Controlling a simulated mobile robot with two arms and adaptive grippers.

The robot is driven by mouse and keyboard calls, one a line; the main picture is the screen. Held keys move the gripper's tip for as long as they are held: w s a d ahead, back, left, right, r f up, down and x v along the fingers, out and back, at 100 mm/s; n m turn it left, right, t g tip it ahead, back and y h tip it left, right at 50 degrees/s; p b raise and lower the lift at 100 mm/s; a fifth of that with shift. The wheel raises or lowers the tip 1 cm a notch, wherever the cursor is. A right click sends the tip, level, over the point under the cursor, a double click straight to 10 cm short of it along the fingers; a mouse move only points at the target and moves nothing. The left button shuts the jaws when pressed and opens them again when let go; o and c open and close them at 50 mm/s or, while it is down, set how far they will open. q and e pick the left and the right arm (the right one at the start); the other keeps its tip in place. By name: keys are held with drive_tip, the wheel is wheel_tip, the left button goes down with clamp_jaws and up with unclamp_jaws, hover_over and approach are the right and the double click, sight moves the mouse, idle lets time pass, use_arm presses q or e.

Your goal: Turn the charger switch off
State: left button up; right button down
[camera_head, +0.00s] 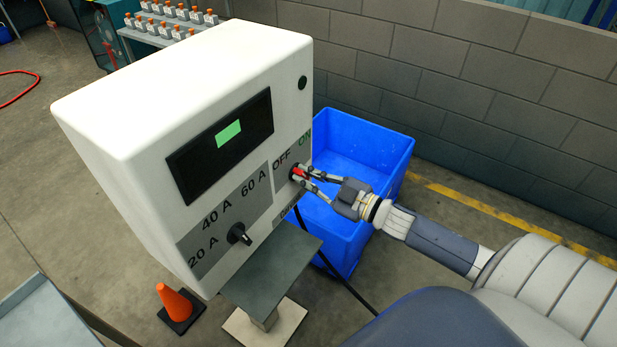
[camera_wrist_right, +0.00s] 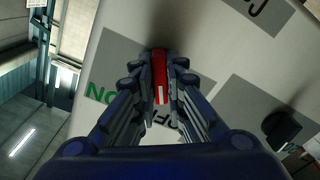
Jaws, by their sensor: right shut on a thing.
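The white charger box (camera_head: 180,90) fills the middle of the head view, with a dark display showing a green patch. Its red switch (camera_head: 298,172) sits on a grey panel marked OFF and ON, at the right of the front face. My right gripper (camera_head: 303,174) is shut on the red switch; in the right wrist view the switch (camera_wrist_right: 159,75) lies between the two fingers. There the switch carries a white line, and the fingers partly cover the OFF label. A black knob (camera_head: 238,234) with 20 A, 40 A and 60 A marks is at the lower left. My left gripper is not in view.
A blue bin (camera_head: 360,145) stands behind and right of the charger, below my right arm. A grey metal stand (camera_head: 272,270) is under the charger's front. An orange cone (camera_head: 176,303) is on the floor. A shelf of small bottles (camera_head: 165,35) is at the back.

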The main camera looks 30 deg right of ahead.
drive_tip(key=c, duration=1.6)
unclamp_jaws()
drive_tip(key=shift+c, duration=0.2)
drive_tip(key=shift+s, duration=0.1)
drive_tip(key=v, duration=1.1)
drive_tip(key=shift+s+d, duration=0.2)
drive_tip(key=shift+s, duration=0.15)
drive_tip(key=shift+f, duration=0.1)
